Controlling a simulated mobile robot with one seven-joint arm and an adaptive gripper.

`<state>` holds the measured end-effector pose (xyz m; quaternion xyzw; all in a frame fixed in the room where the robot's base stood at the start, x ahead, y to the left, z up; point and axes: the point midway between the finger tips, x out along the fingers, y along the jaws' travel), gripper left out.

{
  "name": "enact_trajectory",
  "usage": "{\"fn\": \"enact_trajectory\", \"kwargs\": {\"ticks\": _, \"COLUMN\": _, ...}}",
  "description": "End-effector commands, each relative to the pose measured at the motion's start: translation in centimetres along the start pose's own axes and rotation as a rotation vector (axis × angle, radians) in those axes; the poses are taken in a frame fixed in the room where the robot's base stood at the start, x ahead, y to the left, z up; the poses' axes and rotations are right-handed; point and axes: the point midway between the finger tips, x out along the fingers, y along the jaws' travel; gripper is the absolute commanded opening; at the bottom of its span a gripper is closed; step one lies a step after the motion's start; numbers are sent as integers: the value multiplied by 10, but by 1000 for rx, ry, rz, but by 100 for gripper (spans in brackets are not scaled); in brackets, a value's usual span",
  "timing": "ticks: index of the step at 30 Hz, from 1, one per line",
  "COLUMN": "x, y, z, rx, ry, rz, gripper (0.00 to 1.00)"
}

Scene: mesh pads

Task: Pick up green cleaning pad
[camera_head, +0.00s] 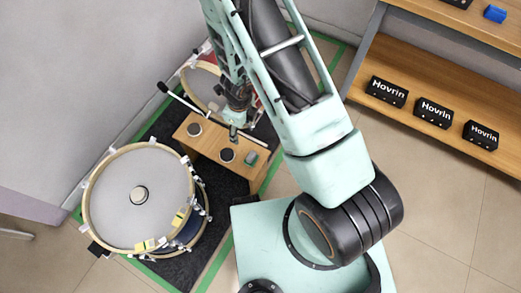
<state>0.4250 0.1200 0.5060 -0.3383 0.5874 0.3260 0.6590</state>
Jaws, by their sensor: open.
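A small greenish pad (251,158), likely the green cleaning pad, lies on the right end of a wooden box top (210,145). My gripper (234,136) is over the back edge of the box, up and left of the pad and apart from it. The gripper is open, and I see nothing in it. It is small here, so its height above the box is hard to tell.
Two dark round pads (227,155) and (194,129) lie on the same box. A large drum (138,196) stands at left, and another drum (205,85) behind the box. A wooden shelf (440,75) with black boxes (434,112) is at right.

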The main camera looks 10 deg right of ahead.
Motion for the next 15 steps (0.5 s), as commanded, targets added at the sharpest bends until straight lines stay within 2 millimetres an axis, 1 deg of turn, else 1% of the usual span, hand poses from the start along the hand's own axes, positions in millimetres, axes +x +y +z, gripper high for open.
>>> {"fn": "enact_trajectory", "kwargs": {"ticks": 1, "x": 21, "y": 14, "z": -14, "rx": 22, "ry": 29, "rz": 23, "gripper": 56}}
{"fn": "enact_trajectory", "kwargs": {"ticks": 3, "x": 36, "y": 27, "z": -26, "rx": 46, "ry": 56, "rz": 43, "gripper": 56}}
{"fn": "enact_trajectory", "kwargs": {"ticks": 7, "x": 48, "y": 38, "z": -38, "rx": 70, "ry": 82, "rz": 60, "gripper": 56}}
{"fn": "enact_trajectory", "kwargs": {"ticks": 11, "x": 57, "y": 40, "z": -40, "rx": 75, "ry": 86, "rz": 62, "gripper": 56}}
{"fn": "enact_trajectory", "kwargs": {"ticks": 15, "x": 73, "y": 41, "z": -42, "rx": 75, "ry": 85, "rz": 63, "gripper": 56}}
